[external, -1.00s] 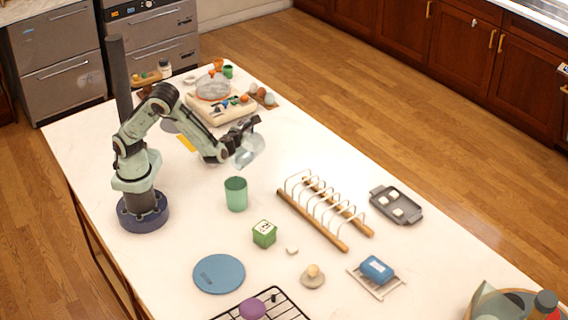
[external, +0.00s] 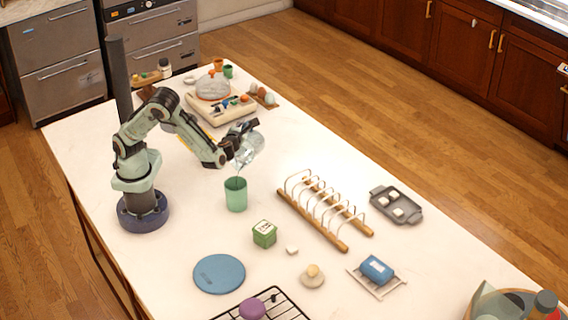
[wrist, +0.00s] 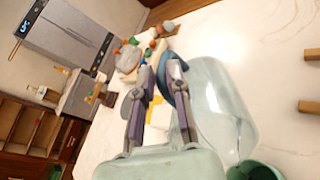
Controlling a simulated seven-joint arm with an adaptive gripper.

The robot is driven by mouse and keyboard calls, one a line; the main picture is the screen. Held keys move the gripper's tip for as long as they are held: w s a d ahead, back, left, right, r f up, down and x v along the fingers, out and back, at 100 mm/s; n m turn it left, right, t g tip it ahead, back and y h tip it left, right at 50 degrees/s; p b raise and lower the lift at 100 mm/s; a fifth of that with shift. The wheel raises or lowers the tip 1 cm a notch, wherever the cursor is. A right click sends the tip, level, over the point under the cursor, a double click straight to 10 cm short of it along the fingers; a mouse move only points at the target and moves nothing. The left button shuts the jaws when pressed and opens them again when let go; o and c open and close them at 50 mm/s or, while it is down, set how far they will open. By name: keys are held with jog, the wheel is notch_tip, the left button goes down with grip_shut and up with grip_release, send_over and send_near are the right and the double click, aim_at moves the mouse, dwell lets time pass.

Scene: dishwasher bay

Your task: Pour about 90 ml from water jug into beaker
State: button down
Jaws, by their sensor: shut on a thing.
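The clear water jug (external: 252,148) is held in the air, tilted with its lower end toward the green beaker (external: 236,198). A faint clear streak shows between the jug and the beaker's mouth, like a thin stream of water. The beaker stands upright on the table, and I cannot see the level inside. My gripper (external: 234,140) is shut on the jug, above the beaker. In the wrist view the jug (wrist: 224,108) is to the right of my fingers (wrist: 162,80), and part of the green beaker (wrist: 256,171) shows at the bottom edge.
A wooden rack with wire loops (external: 340,228) stands right of the beaker. A green box (external: 264,235) and a blue round board (external: 219,274) lie nearer. A cream tray (external: 205,115) with items is behind the gripper. White table is clear around the beaker.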

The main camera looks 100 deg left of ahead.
aim_at(252, 132)
jog(key=shift+s+d+r+y+p, duration=0.15)
jog(key=shift+d+y+p, duration=0.15)
jog(key=shift+d, duration=0.35)
jog(key=shift+d+r+y+p, duration=0.1)
jog(key=shift+d+y+p, duration=0.1)
jog(key=shift+d+y, duration=0.3)
dwell(0.6)
jog(key=a+h, duration=0.1)
jog(key=a, duration=0.1)
jog(key=a+f+h, duration=0.1)
jog(key=a+h, duration=0.1)
jog(key=a+f+h, duration=0.1)
jog(key=a, duration=0.1)
jog(key=shift+w+f+h, duration=0.2)
jog(key=shift+w+h, duration=0.2)
jog(key=shift+w+a+f+g+h, duration=0.15)
jog(key=shift+a+f+g+h, duration=0.15)
jog(key=shift+a+f+h, duration=0.3)
jog(key=shift+d, duration=0.1)
jog(key=shift+f, duration=0.1)
dwell(0.6)
jog(key=shift+a+f+h, duration=0.4)
jog(key=shift+a+h, duration=0.1)
jog(key=shift+a, duration=0.05)
jog(key=w+a+f+g+h+b, duration=0.1)
jog(key=a+f+h+b, duration=0.2)
jog(key=a+f+h, duration=0.5)
jog(key=shift+w+a+f+m+h, duration=0.2)
jog(key=shift+w+a+m+h, duration=0.15)
jog(key=shift+a, duration=0.65)
